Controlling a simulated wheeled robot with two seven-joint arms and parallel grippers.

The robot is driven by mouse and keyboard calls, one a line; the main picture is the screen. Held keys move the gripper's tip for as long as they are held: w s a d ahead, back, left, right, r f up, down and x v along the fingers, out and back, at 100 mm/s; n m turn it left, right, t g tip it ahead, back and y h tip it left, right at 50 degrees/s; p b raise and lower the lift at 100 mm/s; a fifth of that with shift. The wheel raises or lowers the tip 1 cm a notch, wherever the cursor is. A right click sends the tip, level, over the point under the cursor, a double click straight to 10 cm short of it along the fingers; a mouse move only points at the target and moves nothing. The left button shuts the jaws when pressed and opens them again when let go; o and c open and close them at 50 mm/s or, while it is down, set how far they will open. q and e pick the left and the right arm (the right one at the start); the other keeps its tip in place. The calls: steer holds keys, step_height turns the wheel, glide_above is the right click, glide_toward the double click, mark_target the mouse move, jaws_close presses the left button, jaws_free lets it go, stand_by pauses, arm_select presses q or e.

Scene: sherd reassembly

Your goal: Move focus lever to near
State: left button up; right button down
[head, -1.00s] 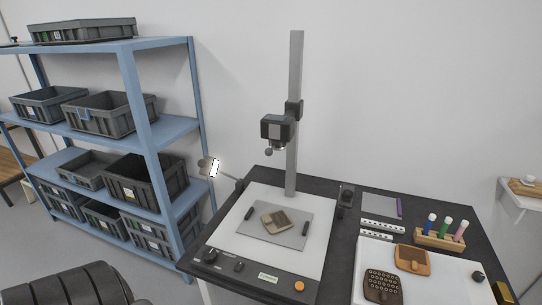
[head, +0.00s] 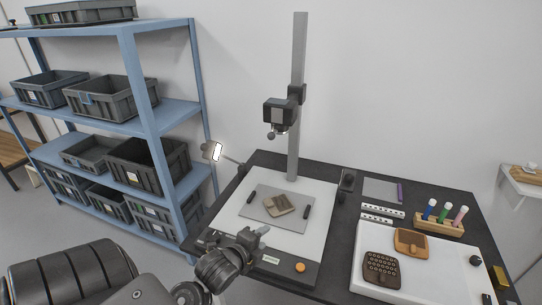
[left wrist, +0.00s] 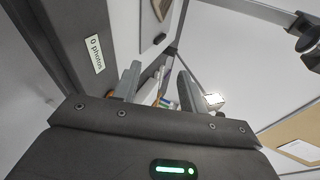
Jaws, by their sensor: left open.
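The camera (head: 280,112) hangs on the grey upright column (head: 297,150) of a copy stand. A small ball-ended knob (head: 270,135) sticks out under its left side; I cannot tell for sure that it is the focus lever, nor its setting. My left gripper (head: 262,233) is over the front edge of the stand's white base (head: 228,215), well below and apart from the camera. In the left wrist view its two fingers (left wrist: 160,88) are apart with nothing between them. Dark round parts (left wrist: 308,42) at that view's upper right may be the camera. My right gripper is out of view.
A sherd (head: 279,206) lies on a grey plate (head: 262,217) on the base. A lamp (head: 217,152) stands left of the column. An orange button (head: 300,268) is at the front. Blue shelves (head: 160,150) stand left.

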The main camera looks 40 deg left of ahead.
arm_select(q)
steer(key=w+a+r+m+t, duration=0.4)
steer(key=w+r+m, duration=0.15)
steer(key=r, duration=0.25)
steer(key=m+t+y, duration=0.1)
steer(key=m+t, duration=0.4)
steer(key=m, duration=0.5)
glide_toward(269, 138)
steer(key=p+x, duration=0.3)
steer(key=x, duration=0.6)
steer(key=shift+w, duration=0.15)
steer(key=shift+p+x, duration=0.3)
steer(key=shift+x, duration=0.6)
steer(key=shift+f, duration=0.1)
jaws_close()
